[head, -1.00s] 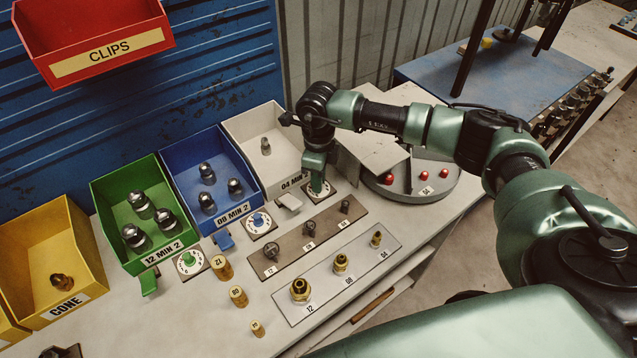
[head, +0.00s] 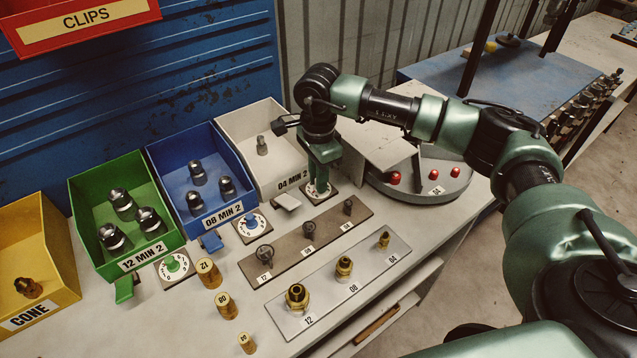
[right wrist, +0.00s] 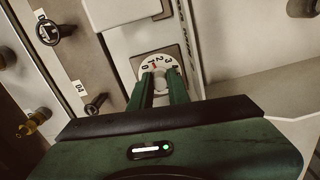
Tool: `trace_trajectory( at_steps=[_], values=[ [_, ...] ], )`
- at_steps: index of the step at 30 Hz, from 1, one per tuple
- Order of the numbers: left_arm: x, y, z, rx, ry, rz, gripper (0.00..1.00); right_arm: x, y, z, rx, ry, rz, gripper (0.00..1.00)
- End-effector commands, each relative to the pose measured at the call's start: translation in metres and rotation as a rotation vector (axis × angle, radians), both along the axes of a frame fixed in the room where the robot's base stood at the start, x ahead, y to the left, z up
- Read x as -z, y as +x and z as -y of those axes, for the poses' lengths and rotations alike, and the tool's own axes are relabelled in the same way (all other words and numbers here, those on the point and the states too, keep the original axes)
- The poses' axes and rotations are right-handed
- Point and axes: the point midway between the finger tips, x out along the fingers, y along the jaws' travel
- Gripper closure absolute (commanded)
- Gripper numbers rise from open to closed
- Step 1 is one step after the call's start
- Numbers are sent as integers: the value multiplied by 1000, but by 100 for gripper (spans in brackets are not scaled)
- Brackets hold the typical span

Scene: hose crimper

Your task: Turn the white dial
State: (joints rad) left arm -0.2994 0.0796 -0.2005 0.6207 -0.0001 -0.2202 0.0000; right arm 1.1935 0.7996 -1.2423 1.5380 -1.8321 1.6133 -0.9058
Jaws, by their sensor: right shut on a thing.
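The white dial (head: 321,191) sits on a square plate in front of the white bin marked 04 MIN 2. In the right wrist view its numbered face (right wrist: 160,72) shows past my fingertips, with a red mark near the 1. My right gripper (head: 318,186) points down onto the dial and is shut on its knob. My left gripper is not in view.
The white bin (head: 283,132) stands behind the dial. A grey turntable (head: 432,190) with red knobs is close on the right. Dials with blue (head: 251,224) and green (head: 174,265) centres lie left. A fitting plate (head: 372,277) is in front.

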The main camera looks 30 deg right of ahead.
Motion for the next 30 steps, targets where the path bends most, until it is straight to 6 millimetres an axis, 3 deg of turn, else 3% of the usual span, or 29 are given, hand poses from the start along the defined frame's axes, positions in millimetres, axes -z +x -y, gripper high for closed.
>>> trace_trajectory(
  at_steps=[20, 21, 23, 30],
  values=[
    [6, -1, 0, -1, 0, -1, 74, -3, 2, 0, -62, 2, 7, 100],
    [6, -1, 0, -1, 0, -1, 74, -3, 2, 0, -61, 2, 7, 78],
    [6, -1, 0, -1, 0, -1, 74, -3, 2, 0, -61, 2, 6, 61],
    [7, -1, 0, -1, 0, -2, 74, -1, 1, 0, -62, 1, 3, 61]
  ],
)
